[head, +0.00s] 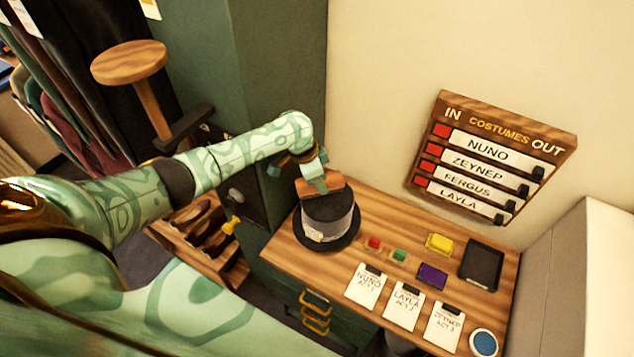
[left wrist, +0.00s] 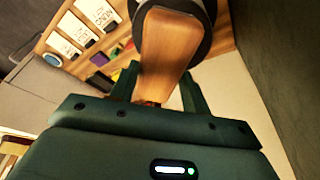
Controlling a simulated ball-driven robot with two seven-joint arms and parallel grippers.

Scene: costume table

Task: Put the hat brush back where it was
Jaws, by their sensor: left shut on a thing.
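The hat brush (head: 331,190) is a brown wooden block at the top of the black top hat (head: 327,220), which has a grey band. The hat stands on its brim at the table's back left corner. My left gripper (head: 314,181) is shut on the brush from above. I cannot tell whether the brush touches the crown. In the left wrist view the brush's wooden back (left wrist: 166,45) lies between the fingers (left wrist: 158,88), with part of the dark hat behind it. The brush's bristles are hidden. My right gripper is not in view.
A costumes board (head: 487,160) hangs on the wall.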

